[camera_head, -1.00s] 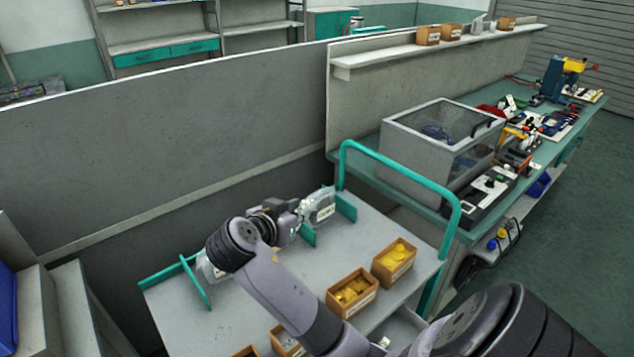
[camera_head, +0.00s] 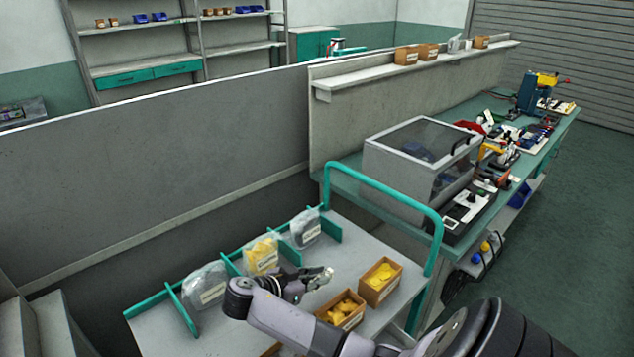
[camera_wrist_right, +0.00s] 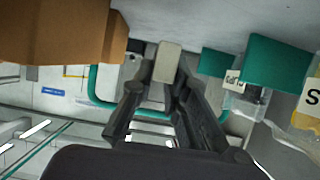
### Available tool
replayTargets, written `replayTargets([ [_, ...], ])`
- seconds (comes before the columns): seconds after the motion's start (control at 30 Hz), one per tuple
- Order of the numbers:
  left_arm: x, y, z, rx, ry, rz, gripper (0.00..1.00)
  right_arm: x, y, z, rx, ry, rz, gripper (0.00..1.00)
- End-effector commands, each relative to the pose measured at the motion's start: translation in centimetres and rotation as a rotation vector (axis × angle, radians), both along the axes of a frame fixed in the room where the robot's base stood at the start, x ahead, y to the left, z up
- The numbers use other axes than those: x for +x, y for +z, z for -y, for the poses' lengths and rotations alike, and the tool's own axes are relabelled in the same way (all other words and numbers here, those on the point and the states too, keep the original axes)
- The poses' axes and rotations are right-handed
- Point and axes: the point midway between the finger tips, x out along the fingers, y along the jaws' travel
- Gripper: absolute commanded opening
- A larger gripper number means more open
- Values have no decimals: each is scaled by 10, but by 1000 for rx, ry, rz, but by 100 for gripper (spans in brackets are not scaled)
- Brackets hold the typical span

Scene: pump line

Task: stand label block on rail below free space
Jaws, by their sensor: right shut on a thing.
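My right gripper (camera_head: 316,281) is over the trolley top, between the bags and the open boxes. It is shut on a small pale label block (camera_head: 327,275). In the right wrist view the block (camera_wrist_right: 168,62) stands between the fingertips of the gripper (camera_wrist_right: 167,82). A clear bag with grey contents (camera_head: 207,286), a bag with yellow contents (camera_head: 262,255) and a dark-filled bag (camera_head: 305,229) stand between teal dividers (camera_head: 287,248) on the trolley's far side. I cannot make out the rail or a free space clearly. My left gripper is not in view.
A box of yellow parts (camera_head: 380,283) and another such box (camera_head: 341,309) stand just in front of and right of the gripper. The trolley's teal handle (camera_head: 385,187) rises at its right end. A clear-lidded cabinet (camera_head: 420,165) stands on the bench behind.

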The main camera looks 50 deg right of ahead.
Motion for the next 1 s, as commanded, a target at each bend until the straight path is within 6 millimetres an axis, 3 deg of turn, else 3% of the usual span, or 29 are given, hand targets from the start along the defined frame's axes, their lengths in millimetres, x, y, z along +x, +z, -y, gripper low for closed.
replayTargets([
  [0.33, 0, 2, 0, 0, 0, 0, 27, 0, -39, -1, 1, 1, -2, 0],
  [0.73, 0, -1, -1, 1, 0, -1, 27, 0, -46, -1, 2, 1, 1, 0],
  [0.77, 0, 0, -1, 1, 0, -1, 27, 0, -45, -1, 1, 1, 1, 16],
  [1.0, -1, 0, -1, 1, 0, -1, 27, 0, -45, 0, 1, 1, 1, 32],
])
